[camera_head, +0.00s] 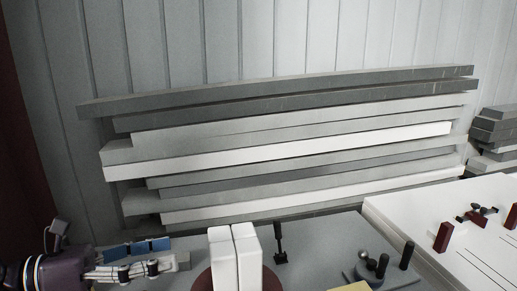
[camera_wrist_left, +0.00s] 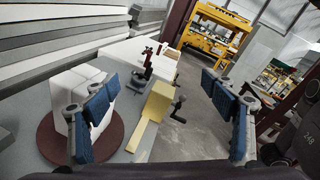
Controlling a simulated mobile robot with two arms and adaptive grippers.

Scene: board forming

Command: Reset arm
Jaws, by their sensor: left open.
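My left gripper (camera_head: 158,257) is at the lower left of the head view, with blue finger pads. In the left wrist view the two fingers stand wide apart with nothing held between them (camera_wrist_left: 163,92). Two upright white blocks (camera_head: 234,257) stand on a dark red round base (camera_head: 203,281), to the right of the gripper in the head view. In the left wrist view the white blocks (camera_wrist_left: 72,92) are partly hidden behind the left finger. My right gripper is in neither view.
Long grey and white boards (camera_head: 290,150) are stacked by the wall. A black clamp-like tool (camera_head: 280,244) stands behind the blocks. A yellow piece (camera_wrist_left: 158,101) lies beyond the fingers. A white panel (camera_head: 450,215) with red-handled fittings is at right. Yellow shelving (camera_wrist_left: 208,38) stands farther off.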

